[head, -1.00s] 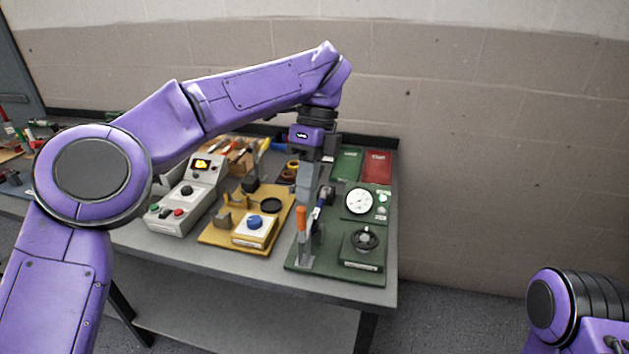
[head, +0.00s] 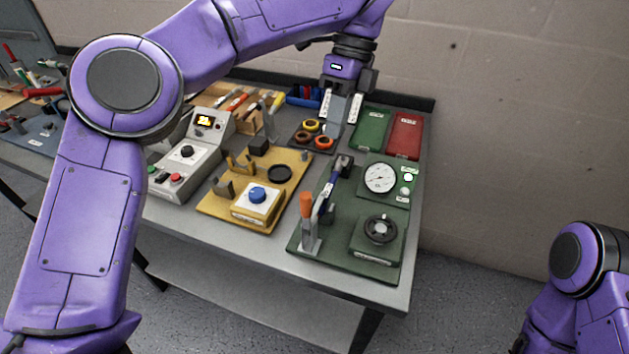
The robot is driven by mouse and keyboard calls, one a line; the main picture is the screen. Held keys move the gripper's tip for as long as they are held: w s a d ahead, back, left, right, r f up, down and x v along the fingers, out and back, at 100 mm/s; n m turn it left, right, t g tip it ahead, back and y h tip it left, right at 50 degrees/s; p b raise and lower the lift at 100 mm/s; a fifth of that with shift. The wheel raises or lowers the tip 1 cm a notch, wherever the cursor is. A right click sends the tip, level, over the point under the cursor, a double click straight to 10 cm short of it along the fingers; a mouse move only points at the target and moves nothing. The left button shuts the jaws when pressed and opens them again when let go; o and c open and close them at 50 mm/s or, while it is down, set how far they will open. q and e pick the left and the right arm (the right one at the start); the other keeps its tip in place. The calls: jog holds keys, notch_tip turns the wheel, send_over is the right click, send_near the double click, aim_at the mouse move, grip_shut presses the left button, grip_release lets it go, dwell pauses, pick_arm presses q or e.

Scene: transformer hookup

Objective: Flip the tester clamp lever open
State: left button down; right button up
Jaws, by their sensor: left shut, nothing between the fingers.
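The tester is a green base plate (head: 345,258) at the right end of the bench. Its clamp lever has an orange grip (head: 306,205) that stands about upright over a grey metal bracket (head: 310,238). A dark blue rod-like piece (head: 325,197) with a black end slants beside the lever; how it sits in the clamp is unclear. My left gripper (head: 340,125) is shut and empty, pointing down behind the tester, clear of the lever. My right gripper is out of view.
A dial gauge (head: 380,178) and a black knob (head: 381,229) sit right of the clamp. A yellow fixture (head: 228,211) and grey control box (head: 187,160) stand to the left. Green (head: 370,128) and red (head: 405,134) trays and coloured rings (head: 324,142) lie behind.

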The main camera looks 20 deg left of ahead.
aim_at(306, 205)
pick_arm(q)
jog(key=s+f, duration=0.2)
jog(key=f, duration=0.1)
jog(key=s+a+f, duration=0.1)
jog(key=s+f, duration=0.1)
jog(key=f, duration=0.1)
jog(key=s+a+f, duration=0.1)
jog(key=s+f, duration=0.1)
jog(key=f, duration=0.1)
jog(key=shift+s+f, duration=0.15)
jog(key=shift+f, duration=0.15)
jog(key=shift+d, duration=0.1)
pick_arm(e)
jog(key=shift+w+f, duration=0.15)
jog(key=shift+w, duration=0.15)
